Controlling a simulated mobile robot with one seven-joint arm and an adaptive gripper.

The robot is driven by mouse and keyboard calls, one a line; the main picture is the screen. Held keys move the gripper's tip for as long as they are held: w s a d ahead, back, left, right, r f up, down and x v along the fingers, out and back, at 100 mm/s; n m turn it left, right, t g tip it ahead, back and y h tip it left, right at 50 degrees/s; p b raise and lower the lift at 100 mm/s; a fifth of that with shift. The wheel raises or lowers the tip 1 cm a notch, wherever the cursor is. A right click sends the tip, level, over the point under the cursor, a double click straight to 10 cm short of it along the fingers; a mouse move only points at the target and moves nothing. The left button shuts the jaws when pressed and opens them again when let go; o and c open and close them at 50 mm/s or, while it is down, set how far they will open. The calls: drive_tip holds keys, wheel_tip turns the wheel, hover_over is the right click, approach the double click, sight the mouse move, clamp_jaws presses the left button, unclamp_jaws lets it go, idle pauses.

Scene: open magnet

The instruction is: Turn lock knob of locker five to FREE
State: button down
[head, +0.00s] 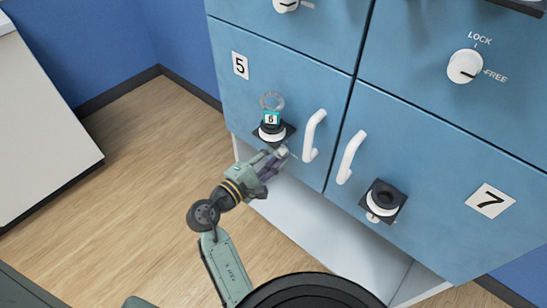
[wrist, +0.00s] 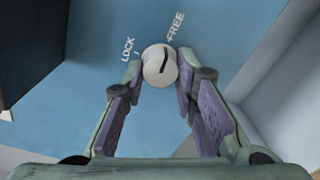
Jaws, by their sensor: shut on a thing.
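Locker five's door (head: 290,85) is blue, with a "5" plate (head: 240,65). Its white round lock knob (wrist: 152,72) sits between my fingertips in the wrist view. The knob's dark mark slants up and slightly right, its upper end close to the FREE tick; the LOCK label (wrist: 128,49) is at upper left and the FREE label (wrist: 175,26) at upper right. My gripper (wrist: 160,66) is shut on the knob, one finger on each side. In the head view my gripper (head: 281,153) is below the black lock housing and largely hides the knob.
A key ring (head: 272,101) with a "5" tag (head: 271,118) is at the black housing (head: 270,132) above my gripper. A white door handle (head: 314,135) stands out to the right. Locker seven (head: 440,170) has its own handle and lock. Floor at left is clear.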

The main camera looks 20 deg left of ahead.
drive_tip(key=shift+m, duration=0.5)
drive_tip(key=c, duration=1.3)
unclamp_jaws()
drive_tip(key=v, duration=1.2)
